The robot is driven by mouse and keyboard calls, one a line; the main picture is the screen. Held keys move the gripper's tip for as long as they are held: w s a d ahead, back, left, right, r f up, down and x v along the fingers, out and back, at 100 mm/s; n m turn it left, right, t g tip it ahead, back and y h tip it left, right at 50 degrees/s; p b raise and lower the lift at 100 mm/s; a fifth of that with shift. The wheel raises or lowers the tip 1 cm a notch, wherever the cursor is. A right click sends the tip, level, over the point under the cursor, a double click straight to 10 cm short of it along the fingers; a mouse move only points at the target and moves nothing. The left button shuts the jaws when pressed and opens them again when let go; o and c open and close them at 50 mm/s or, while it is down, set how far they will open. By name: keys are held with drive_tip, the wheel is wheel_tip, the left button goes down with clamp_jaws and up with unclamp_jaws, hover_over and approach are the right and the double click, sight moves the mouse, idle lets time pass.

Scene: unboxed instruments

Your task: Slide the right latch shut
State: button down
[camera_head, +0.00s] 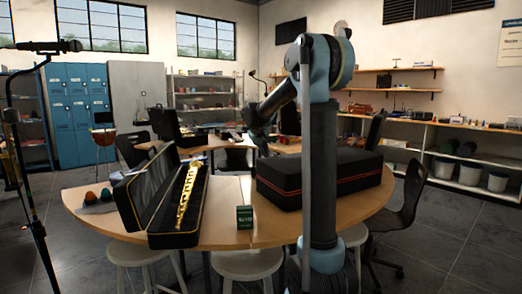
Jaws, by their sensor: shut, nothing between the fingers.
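A closed black case (285,182) with red trim lines stands on the right half of the wooden table (225,235). My upright arm covers part of its front. No latch can be made out at this size. To the left lies an open black case (173,226) with a gold wind instrument (187,190) in it. My gripper (249,120) is small and dark, above and behind the left end of the closed case, apart from it. It is shut and empty.
A small dark green box (244,217) stands at the table's front middle. Small coloured objects (97,196) lie at the table's left end. White stools (245,265) stand in front, a dark chair (405,205) at the right. A microphone stand (15,130) is at far left.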

sight(273, 157)
drive_tip(key=shift+w+d, duration=0.3)
drive_tip(key=shift+d, duration=0.35)
drive_tip(key=shift+w+d, duration=0.25)
drive_tip(key=shift+d, duration=0.4)
drive_tip(key=shift+w+d, duration=0.25)
drive_tip(key=shift+d, duration=0.35)
drive_tip(key=shift+w+d, duration=0.25)
drive_tip(key=shift+d, duration=0.3)
drive_tip(key=shift+a, duration=0.1)
drive_tip(key=a, duration=0.1)
drive_tip(key=s+a, duration=0.1)
drive_tip(key=a, duration=0.1)
drive_tip(key=shift+s+a, duration=0.3)
drive_tip(key=shift+a, duration=0.05)
drive_tip(key=v, duration=1)
drive_tip(key=shift+d, duration=0.1)
